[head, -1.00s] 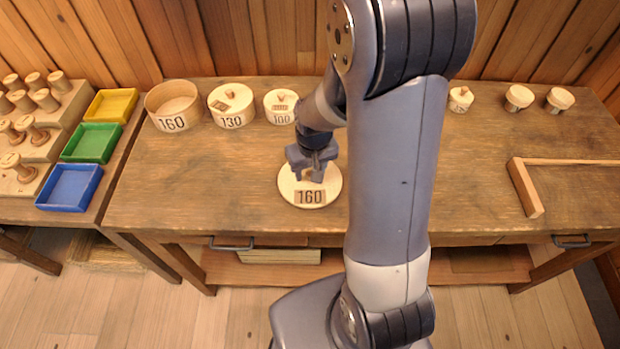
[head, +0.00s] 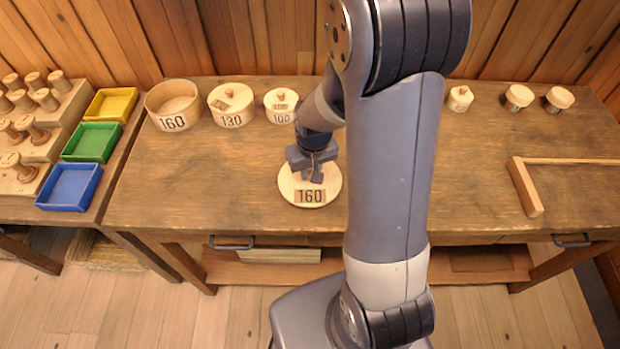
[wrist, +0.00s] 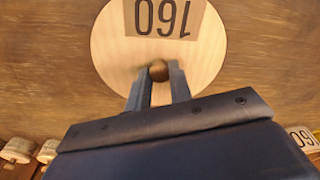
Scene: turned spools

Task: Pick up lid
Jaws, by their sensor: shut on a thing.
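The lid (head: 290,193) is a round pale wooden disc with a label reading 160, lying on the workbench in the head view. In the wrist view the lid (wrist: 115,45) fills the upper middle, its label upside down. A small round brown knob (wrist: 159,71) stands near its centre. My gripper (head: 312,178) is over the lid, pointing down. In the wrist view my gripper (wrist: 160,78) has its two fingers on either side of the knob, shut on it. The lid appears to rest on the bench.
An open round box marked 160 (head: 172,123) stands at the back left of the bench (head: 200,185). Lidded boxes marked 130 (head: 232,119) and 100 (head: 281,118) stand beside it. A wooden corner frame (head: 525,187) lies at the right. The bench left of the lid is clear.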

